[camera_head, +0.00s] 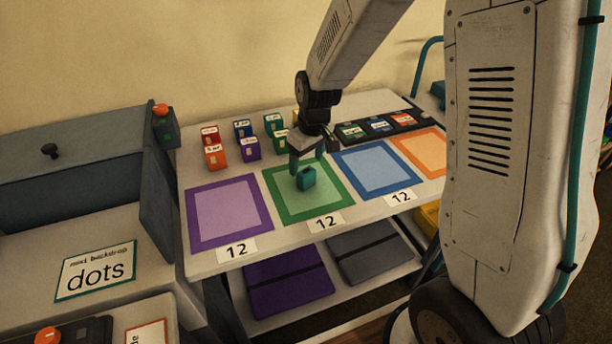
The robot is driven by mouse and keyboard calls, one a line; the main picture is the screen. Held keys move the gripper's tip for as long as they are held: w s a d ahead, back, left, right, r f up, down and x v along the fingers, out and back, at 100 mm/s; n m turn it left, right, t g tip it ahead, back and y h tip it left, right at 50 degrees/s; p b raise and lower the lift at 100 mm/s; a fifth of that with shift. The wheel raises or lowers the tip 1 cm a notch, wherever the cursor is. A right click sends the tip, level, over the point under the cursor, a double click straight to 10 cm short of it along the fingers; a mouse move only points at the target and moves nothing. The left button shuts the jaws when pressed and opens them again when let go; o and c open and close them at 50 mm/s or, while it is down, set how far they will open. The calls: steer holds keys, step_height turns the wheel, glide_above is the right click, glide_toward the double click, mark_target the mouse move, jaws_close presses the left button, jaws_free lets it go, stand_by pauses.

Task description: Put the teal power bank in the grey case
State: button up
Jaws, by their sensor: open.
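A small teal block (306,179), which looks like the power bank, stands on the green-bordered mat (280,206) on the white table. My gripper (307,160) is open and points down at the teal block, with its fingertips around or just above the block's top. I cannot tell whether they touch it. A flat dark grey case-like piece with a black band (352,248) lies on the shelf below the table. A larger grey box (68,193) with a dark knob stands at the left. I cannot tell which of these is the grey case.
Purple (197,217), blue (350,184) and orange (403,158) bordered mats flank the green one. Several small coloured boxes (215,157) stand behind. A black tray (403,124) with three items lies back right. A purple banded piece (290,283) lies on the shelf. My arm hides the right side.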

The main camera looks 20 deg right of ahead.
mark_target(306, 171)
steer(key=f, duration=0.6)
steer(key=shift+w+a, duration=0.1)
steer(key=shift+a, duration=0.1)
steer(key=c, duration=1.2)
